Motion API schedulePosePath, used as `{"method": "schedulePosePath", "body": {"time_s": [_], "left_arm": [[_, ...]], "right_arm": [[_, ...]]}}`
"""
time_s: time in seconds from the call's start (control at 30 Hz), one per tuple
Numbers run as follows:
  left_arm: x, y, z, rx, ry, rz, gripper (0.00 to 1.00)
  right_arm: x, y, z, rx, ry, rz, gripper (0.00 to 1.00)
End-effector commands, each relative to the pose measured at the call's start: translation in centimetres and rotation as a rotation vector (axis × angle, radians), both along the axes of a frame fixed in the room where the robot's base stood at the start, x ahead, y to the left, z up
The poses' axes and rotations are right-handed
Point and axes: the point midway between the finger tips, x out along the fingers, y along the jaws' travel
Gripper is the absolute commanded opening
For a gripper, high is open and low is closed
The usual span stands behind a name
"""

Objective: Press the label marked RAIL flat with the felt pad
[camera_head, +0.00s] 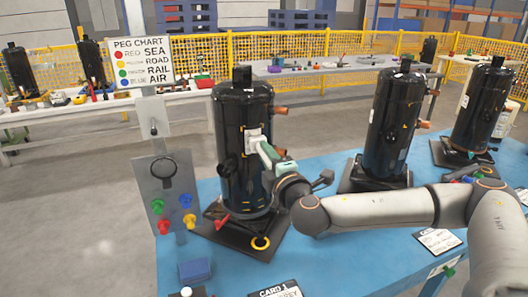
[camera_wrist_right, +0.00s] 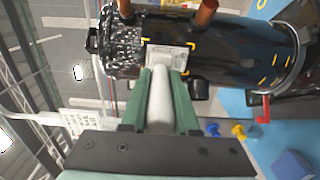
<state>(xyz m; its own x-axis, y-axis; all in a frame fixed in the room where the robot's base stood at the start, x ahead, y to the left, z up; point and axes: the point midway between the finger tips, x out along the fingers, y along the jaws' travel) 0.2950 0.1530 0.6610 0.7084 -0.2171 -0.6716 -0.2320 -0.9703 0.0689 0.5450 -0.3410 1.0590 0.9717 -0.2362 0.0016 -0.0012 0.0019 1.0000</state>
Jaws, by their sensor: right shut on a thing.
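My right gripper (camera_head: 262,148) reaches in from the right to the front of the nearest black compressor (camera_head: 232,105). In the right wrist view its green fingers (camera_wrist_right: 160,85) are shut on a white, rounded piece (camera_wrist_right: 160,105), which looks like the felt pad. A pale label (camera_head: 253,136) is on the compressor's side; it also shows in the right wrist view (camera_wrist_right: 170,55), just beyond the fingertips. The label's print is too small to read. My left gripper is out of view.
A peg chart (camera_head: 140,62) pairs green with RAIL. A grey board (camera_head: 165,185) with coloured pegs stands left of the compressor. A blue block (camera_head: 195,270) and cards (camera_head: 437,241) lie on the blue table (camera_head: 335,258). More black compressors (camera_head: 392,125) stand to the right.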

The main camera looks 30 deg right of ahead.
Motion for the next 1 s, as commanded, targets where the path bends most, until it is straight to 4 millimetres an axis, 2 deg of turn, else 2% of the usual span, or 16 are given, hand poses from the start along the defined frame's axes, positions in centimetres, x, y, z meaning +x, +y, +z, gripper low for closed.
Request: {"method": "schedulePosePath", "body": {"time_s": [0.2,0.6,0.83,1.0], "left_arm": [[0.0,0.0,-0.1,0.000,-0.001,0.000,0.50],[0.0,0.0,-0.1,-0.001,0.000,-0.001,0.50],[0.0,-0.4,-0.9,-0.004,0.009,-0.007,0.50],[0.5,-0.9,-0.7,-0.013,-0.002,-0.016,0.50]], "right_arm": [[-1.2,0.3,0.0,0.000,-0.001,0.000,0.00],[-1.3,0.3,0.1,0.000,-0.001,0.000,0.00],[-0.1,0.0,-1.0,0.000,0.000,-0.003,0.00],[0.8,-0.2,-1.4,0.001,0.000,-0.003,0.00]]}}
